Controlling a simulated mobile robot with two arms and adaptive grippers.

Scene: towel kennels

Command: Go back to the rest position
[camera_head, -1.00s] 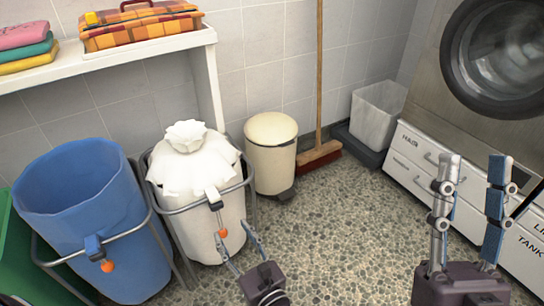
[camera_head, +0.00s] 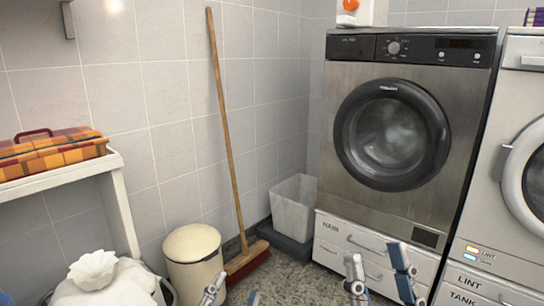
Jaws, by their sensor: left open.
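My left gripper (camera_head: 230,294) shows only its fingertips at the bottom edge, left of the middle. They stand apart with nothing between them. My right gripper (camera_head: 378,268) is at the bottom right, in front of the drawers under the steel washing machine (camera_head: 345,200). Its two fingers are spread and empty. The palms of both grippers are cut off by the bottom edge.
A white cloth heap (camera_head: 110,285) tops a bin at the bottom left. A cream pedal bin (camera_head: 193,260), a broom (camera_head: 230,140) and a grey basket (camera_head: 292,208) stand along the wall. A shelf (camera_head: 60,178) holds an orange checked case (camera_head: 50,153). Floor (camera_head: 285,275) shows between.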

